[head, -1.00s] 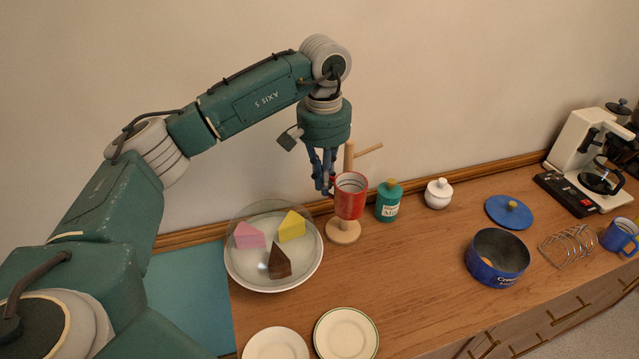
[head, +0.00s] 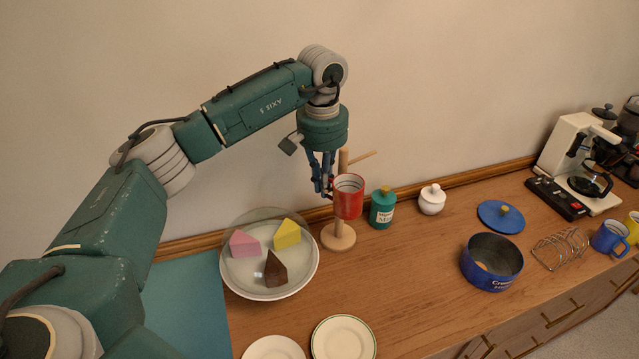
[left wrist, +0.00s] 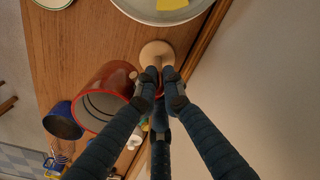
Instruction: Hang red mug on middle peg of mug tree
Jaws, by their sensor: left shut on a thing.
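The red mug (head: 348,198) is held upright in the head view, in front of the wooden mug tree (head: 338,237). My left gripper (head: 329,190) points down and is shut on the mug at its left side. The mug hides much of the tree's post; the post top and one peg (head: 361,157) show above it. In the left wrist view the mug (left wrist: 103,97) is left of the fingers (left wrist: 158,95), and the tree's round base (left wrist: 157,54) shows beyond them. The handle and the middle peg are hidden. My right gripper is not in view.
A glass-covered plate of cake slices (head: 270,290) stands left of the tree. A green jar (head: 382,210) and a white sugar pot (head: 432,200) stand close on the right. A blue tin (head: 490,270) is farther right. Two small plates (head: 343,340) lie in front.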

